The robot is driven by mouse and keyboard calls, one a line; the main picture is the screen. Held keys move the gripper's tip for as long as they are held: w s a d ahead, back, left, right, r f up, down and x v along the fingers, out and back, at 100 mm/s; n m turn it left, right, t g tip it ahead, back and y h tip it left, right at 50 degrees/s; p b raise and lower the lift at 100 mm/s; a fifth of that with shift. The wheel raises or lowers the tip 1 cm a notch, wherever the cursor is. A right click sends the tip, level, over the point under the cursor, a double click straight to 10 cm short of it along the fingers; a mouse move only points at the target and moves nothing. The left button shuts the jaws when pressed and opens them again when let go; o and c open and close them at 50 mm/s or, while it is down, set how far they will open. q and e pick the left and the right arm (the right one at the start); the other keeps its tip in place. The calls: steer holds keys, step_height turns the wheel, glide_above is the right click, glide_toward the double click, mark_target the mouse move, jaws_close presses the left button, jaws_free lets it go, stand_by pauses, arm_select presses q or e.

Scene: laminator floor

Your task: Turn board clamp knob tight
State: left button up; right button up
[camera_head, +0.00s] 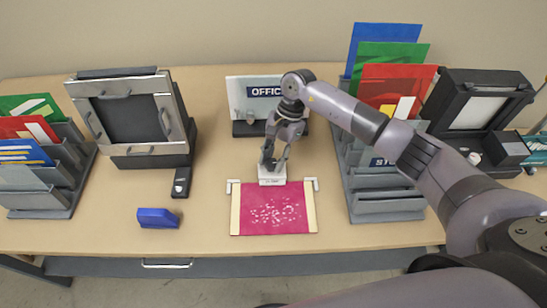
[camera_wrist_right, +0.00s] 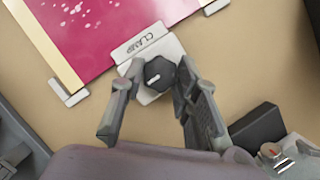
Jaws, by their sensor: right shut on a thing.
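The board clamp knob (camera_wrist_right: 159,73) is dark and faceted with a white pointer line, on a white clamp block (camera_wrist_right: 148,48) marked CLAMP. In the head view the clamp block (camera_head: 272,180) sits at the back edge of a magenta board (camera_head: 274,208) with pale side strips. My right gripper (camera_wrist_right: 157,82) has its two fingers on either side of the knob and is shut on it. In the head view my right gripper (camera_head: 272,162) points down over the block and hides the knob. My left gripper is not in view.
A sign reading OFFICE (camera_head: 262,90) stands behind the clamp. A grey folder rack (camera_head: 388,205) stands close on the right. A blue object (camera_head: 158,218), a small black device (camera_head: 182,182) and a framed machine (camera_head: 130,112) are on the left. The table front is clear.

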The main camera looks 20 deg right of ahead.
steer(key=m+b, duration=0.1)
steer(key=m+t+b, duration=0.1)
steer(key=m, duration=0.1)
steer(key=shift+s+d+f+m+b, duration=0.1)
steer(key=shift+f+m+b, duration=0.05)
steer(key=shift+m+b, duration=0.2)
steer(key=m+t+b, duration=0.2)
steer(key=m+b, duration=0.1)
steer(key=m, duration=0.2)
steer(key=shift+s, duration=0.2)
steer(key=m+t+b, duration=0.2)
steer(key=m+b, duration=0.1)
steer(key=m, duration=0.1)
steer(key=shift+m, duration=0.35)
steer(key=shift+s+a+m+t+h+b, duration=0.15)
steer(key=shift+m+t+h+b, duration=0.25)
steer(key=shift+m+b, duration=0.6)
steer(key=shift+a+m+t+h+b, duration=0.15)
steer(key=shift+m+h+b, duration=0.4)
steer(key=shift+m, duration=0.75)
steer(key=o, duration=1.2)
steer(key=shift+c, duration=0.2)
